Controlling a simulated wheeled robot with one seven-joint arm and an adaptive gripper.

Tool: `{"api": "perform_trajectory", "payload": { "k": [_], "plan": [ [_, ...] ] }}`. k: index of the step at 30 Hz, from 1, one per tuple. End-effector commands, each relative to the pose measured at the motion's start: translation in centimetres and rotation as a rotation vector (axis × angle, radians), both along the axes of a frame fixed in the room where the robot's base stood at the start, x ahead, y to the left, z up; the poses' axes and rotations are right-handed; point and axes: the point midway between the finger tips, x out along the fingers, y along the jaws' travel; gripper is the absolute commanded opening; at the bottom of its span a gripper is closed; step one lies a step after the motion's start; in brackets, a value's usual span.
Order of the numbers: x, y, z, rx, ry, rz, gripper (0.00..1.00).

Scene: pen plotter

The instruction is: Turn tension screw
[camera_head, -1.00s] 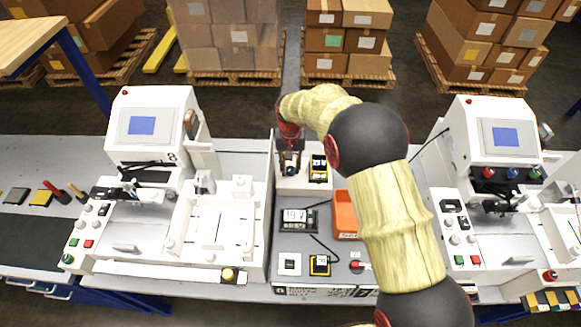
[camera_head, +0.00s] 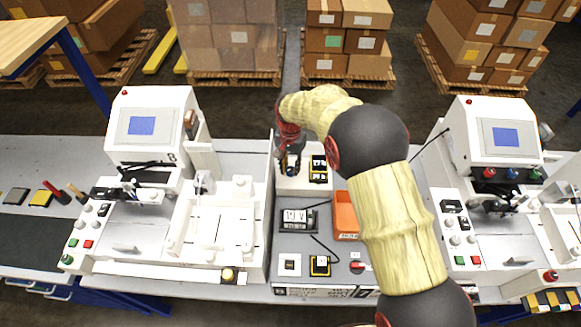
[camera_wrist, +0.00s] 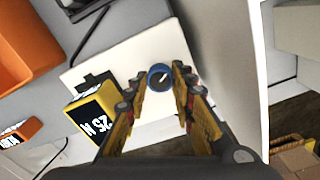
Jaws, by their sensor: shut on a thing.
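The tension screw appears as a round blue-rimmed knob (camera_wrist: 160,77) with a dark face and a white mark. It stands on a white plate (camera_wrist: 128,50), which is also seen in the head view (camera_head: 305,187). My gripper (camera_wrist: 174,82) has its two fingertips at the sides of the knob, closed on it. In the head view my gripper (camera_head: 289,163) points down over the white plate at the middle station, and the knob is mostly hidden there.
A yellow-and-black block marked 25 N (camera_wrist: 94,112) sits close beside the knob. An orange bin (camera_head: 345,215) and a meter (camera_head: 297,221) lie in front. A pale wall (camera_wrist: 222,60) rises close by. Plotter machines (camera_head: 150,130) (camera_head: 500,140) flank the station.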

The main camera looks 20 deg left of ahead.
Motion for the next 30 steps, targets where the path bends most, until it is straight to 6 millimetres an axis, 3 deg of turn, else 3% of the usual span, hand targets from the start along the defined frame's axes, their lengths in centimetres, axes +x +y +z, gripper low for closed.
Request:
{"api": "perform_trajectory", "payload": {
  "k": [5, 6, 15, 25, 30],
  "plan": [
    [0.0, 0.1, 0.1, 0.002, -0.001, 0.001, 0.0],
    [0.0, 0.1, 0.1, 0.002, -0.001, 0.001, 0.26],
    [0.0, 0.0, 0.0, 0.001, 0.0, 0.001, 0.43],
    [0.0, 0.0, 0.2, 0.001, -0.001, 0.001, 0.43],
    [0.1, 0.1, 2.0, 0.002, -0.002, 0.001, 0.43]
  ]
}}
